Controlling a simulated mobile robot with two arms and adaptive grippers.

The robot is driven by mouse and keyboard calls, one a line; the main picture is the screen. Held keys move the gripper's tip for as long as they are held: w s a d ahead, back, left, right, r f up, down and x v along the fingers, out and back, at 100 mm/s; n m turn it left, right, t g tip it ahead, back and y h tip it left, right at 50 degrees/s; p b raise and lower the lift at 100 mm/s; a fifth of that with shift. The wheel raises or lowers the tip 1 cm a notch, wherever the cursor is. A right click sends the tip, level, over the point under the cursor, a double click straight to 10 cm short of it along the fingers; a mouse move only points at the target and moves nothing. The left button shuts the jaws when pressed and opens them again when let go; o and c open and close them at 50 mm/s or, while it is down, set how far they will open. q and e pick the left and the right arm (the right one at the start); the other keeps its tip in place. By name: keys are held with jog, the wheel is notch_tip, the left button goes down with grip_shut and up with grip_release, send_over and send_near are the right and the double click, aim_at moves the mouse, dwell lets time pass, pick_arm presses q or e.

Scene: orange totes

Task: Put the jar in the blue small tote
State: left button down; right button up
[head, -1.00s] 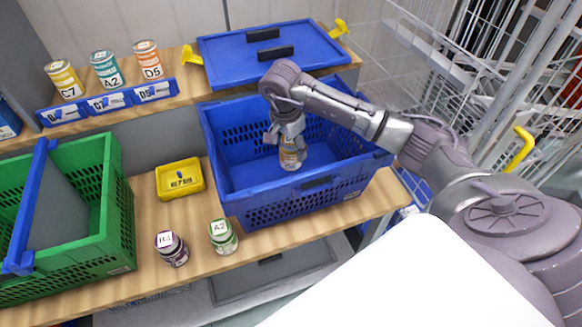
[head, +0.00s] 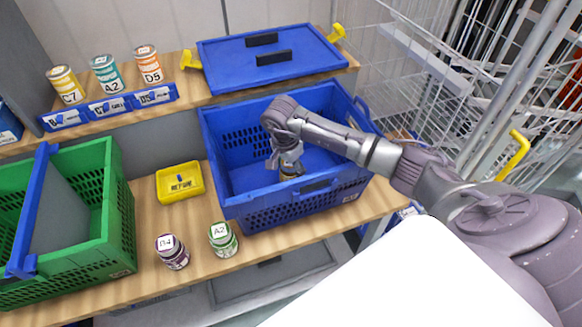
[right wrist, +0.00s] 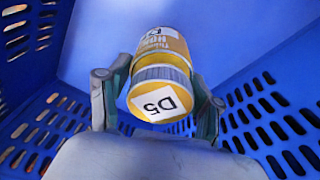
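The jar looks tilted in the wrist view. My left gripper is not in view.
A green tote (head: 110,235) with a blue divider stands at left. A yellow bin (head: 181,182) and two jars, purple (head: 172,252) and green (head: 223,240), are on the table. Behind are several cans, a blue lid (head: 270,52) and wire racks at right.

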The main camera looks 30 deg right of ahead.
jog(key=shift+o, duration=1.3)
jog(key=shift+r, duration=0.3)
jog(key=r, duration=0.4)
jog(key=a+r+b, duration=0.1)
jog(key=r, duration=0.6)
jog(key=shift+s+a+r+b, duration=0.15)
jog(key=shift+a+r+b, duration=0.15)
jog(key=shift+a+b, duration=0.1)
